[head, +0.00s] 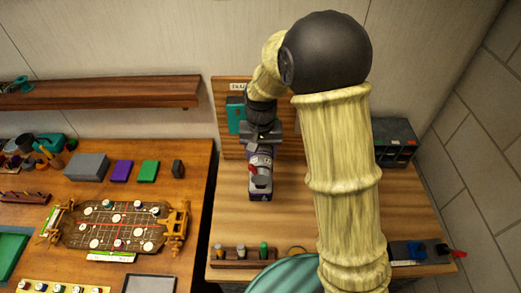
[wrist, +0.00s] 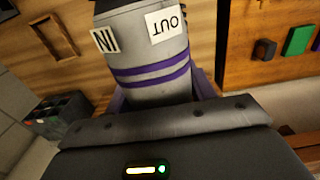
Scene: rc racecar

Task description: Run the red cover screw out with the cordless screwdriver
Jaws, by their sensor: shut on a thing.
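My gripper (head: 262,135) is shut on the cordless screwdriver (head: 260,188), at the back left of the right-hand bench. In the wrist view the screwdriver (wrist: 150,60) is a grey cylinder with purple bands and white labels reading IN and OUT. A small red part shows on it in the head view. Its tip cannot be made out. The car chassis (head: 75,236) lies on the left bench, apart from the gripper, with several pale round screw heads. I cannot tell which is the red cover screw.
A wooden back panel (head: 222,93) with a teal holder (head: 236,115) stands behind the gripper. A rack (head: 240,262) of small bottles is at the right bench's front. Grey, purple (head: 121,171) and green blocks stand behind the chassis. A gap separates the benches.

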